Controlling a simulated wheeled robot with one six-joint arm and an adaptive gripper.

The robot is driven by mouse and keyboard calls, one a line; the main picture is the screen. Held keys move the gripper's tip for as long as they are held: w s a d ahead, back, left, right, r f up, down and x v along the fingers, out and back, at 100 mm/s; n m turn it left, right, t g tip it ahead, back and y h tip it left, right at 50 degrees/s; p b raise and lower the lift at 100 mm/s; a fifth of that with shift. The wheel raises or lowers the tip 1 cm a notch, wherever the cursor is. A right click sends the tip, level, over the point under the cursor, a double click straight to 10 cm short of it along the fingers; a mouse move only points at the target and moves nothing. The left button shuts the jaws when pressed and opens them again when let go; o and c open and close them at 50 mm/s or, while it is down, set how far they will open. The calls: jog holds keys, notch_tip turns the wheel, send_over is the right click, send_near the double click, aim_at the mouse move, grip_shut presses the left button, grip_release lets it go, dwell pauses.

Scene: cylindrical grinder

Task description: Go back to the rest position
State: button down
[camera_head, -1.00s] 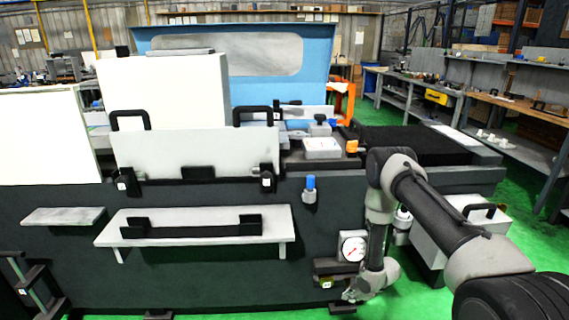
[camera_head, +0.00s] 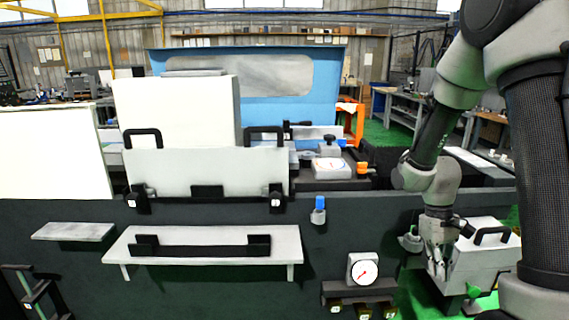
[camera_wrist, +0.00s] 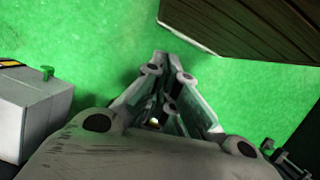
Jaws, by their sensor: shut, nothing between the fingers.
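My gripper (camera_head: 437,270) hangs pointing down at the right in the head view, in front of a light grey box with a black handle (camera_head: 480,262). In the wrist view my gripper (camera_wrist: 160,60) has its fingers together with nothing between them, over the green floor (camera_wrist: 95,40). My arm rises along the right side of the head view and hides part of the workshop behind it. The grinder (camera_head: 215,220) fills the middle and left, apart from my gripper.
A dial gauge (camera_head: 363,269) stands on a small dark shelf (camera_head: 345,291) left of my gripper. A blue-capped item (camera_head: 319,210) is on the machine front. A grey shelf (camera_head: 285,240) juts out at the centre. In the wrist view, a grey box (camera_wrist: 35,110) is at the left and a brown slatted surface (camera_wrist: 250,25) above right.

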jog(key=s+a+r+m+t, duration=0.1)
jog(key=s+r+t, duration=0.2)
jog(key=r, duration=0.9)
jog(key=s+a+r+m+t+y, duration=0.1)
jog(key=s+r+t, duration=0.3)
jog(key=s+r, duration=0.6)
jog(key=shift+r+t, duration=0.3)
jog(key=shift+r, duration=0.65)
jog(key=c, duration=2.2)
grip_release()
